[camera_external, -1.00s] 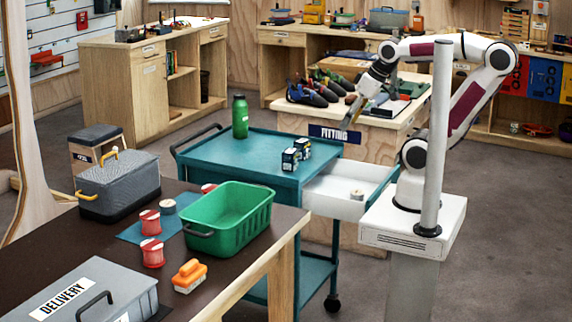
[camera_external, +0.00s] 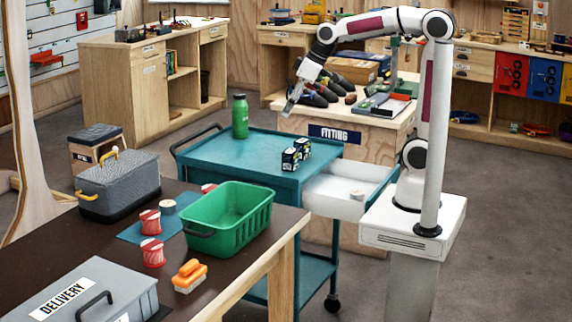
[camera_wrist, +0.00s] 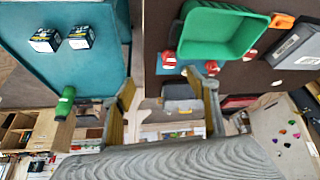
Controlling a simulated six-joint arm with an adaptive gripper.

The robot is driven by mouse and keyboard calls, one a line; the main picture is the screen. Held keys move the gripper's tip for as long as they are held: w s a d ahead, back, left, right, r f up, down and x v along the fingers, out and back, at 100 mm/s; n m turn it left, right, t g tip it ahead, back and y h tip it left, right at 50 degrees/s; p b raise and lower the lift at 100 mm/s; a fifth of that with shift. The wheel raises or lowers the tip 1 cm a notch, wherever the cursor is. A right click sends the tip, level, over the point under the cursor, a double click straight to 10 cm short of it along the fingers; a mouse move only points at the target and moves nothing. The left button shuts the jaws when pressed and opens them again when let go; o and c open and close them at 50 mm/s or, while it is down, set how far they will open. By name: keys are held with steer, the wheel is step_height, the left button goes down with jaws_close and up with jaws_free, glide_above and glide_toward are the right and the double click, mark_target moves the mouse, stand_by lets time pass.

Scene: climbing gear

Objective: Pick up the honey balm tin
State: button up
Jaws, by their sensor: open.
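No label reading honey balm is legible, so I cannot tell which item is the honey balm tin. Small round candidates are a pale grey tin (camera_external: 168,207) on the blue mat, red-and-white cylinders (camera_external: 151,222) near it, and a whitish round item (camera_external: 357,195) in the open drawer. My gripper (camera_external: 290,108) is open and empty, raised in the air above the far side of the teal cart. In the wrist view my open fingers (camera_wrist: 168,82) have nothing between them; the red-and-white cylinders (camera_wrist: 168,60) appear beyond them, beside the green bin.
The teal cart (camera_external: 220,155) carries a green bottle (camera_external: 240,116) and two dark boxes (camera_external: 290,159); its white drawer (camera_external: 335,205) stands open. A green bin (camera_external: 230,218), grey cooler (camera_external: 118,185), orange brush (camera_external: 189,276) and grey delivery box (camera_external: 90,295) stand on the dark table.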

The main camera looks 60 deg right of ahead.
steer(key=w+a+f+n, duration=0.1)
steer(key=w+a+f, duration=0.25)
steer(key=w, duration=0.65)
steer(key=n+g+y, duration=0.1)
steer(key=n+y, duration=0.1)
steer(key=n, duration=0.3)
glide_above(169, 203)
steer(key=s+d, duration=0.3)
step_height(169, 203, down, 21)
steer(key=shift+s, duration=0.15)
steer(key=shift+f, duration=0.1)
steer(key=shift+x, duration=0.9)
steer(key=shift+a+f, duration=0.15)
steer(key=shift+f, duration=0.15)
